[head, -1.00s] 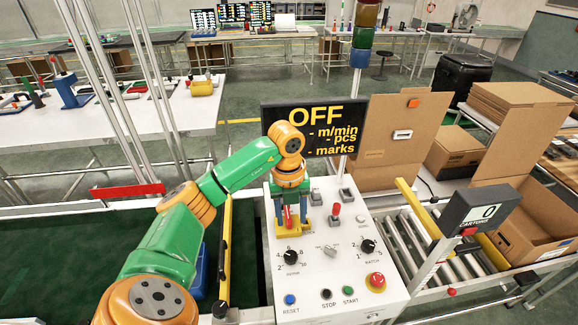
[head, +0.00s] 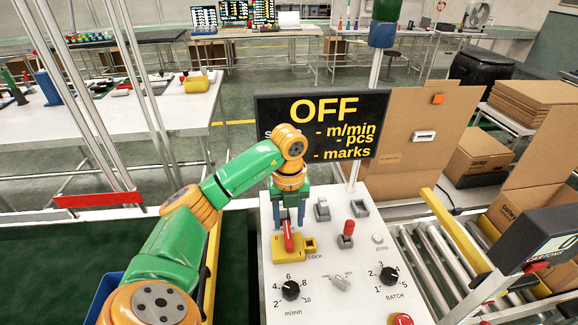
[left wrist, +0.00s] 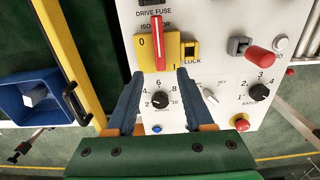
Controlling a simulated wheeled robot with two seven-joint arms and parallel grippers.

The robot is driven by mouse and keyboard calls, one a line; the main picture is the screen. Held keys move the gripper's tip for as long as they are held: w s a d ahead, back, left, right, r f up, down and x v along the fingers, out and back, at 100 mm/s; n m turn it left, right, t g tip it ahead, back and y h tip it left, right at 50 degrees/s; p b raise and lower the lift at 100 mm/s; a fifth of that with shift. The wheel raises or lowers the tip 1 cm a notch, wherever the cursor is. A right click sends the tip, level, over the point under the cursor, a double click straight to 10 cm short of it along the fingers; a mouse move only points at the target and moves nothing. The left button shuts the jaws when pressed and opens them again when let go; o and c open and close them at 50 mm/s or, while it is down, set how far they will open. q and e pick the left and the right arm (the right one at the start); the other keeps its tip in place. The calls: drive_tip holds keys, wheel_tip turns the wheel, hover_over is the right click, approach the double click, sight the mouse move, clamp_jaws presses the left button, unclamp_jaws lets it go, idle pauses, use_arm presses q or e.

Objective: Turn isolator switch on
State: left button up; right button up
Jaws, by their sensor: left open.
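The isolator switch is a yellow plate (left wrist: 146,52) with a long red handle (left wrist: 158,42), under a partly covered "ISOLATOR" label in the left wrist view. The handle runs up and down the plate, with a "0" to its left. In the head view the red handle (head: 288,236) shows just below my left gripper (head: 290,222). In the left wrist view my left gripper (left wrist: 160,75) is open, its two blue fingers apart below the handle's lower end, with nothing between them. Contact with the handle cannot be told. My right gripper is not in view.
A yellow lock piece (left wrist: 190,49) sits right of the switch. Speed knob (head: 291,290), batch knob (head: 389,276) and a red-tipped lever (head: 347,229) are nearby on the panel. The black display (head: 325,108) reads OFF. A red stop button (head: 401,319) is at the lower edge.

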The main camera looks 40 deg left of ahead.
sight(289, 240)
use_arm(q)
wheel_tip(289, 240, down, 6)
drive_tip(key=shift+f+p, duration=0.25)
drive_tip(key=shift+p, duration=0.55)
drive_tip(key=shift+f, duration=0.5)
clamp_jaws()
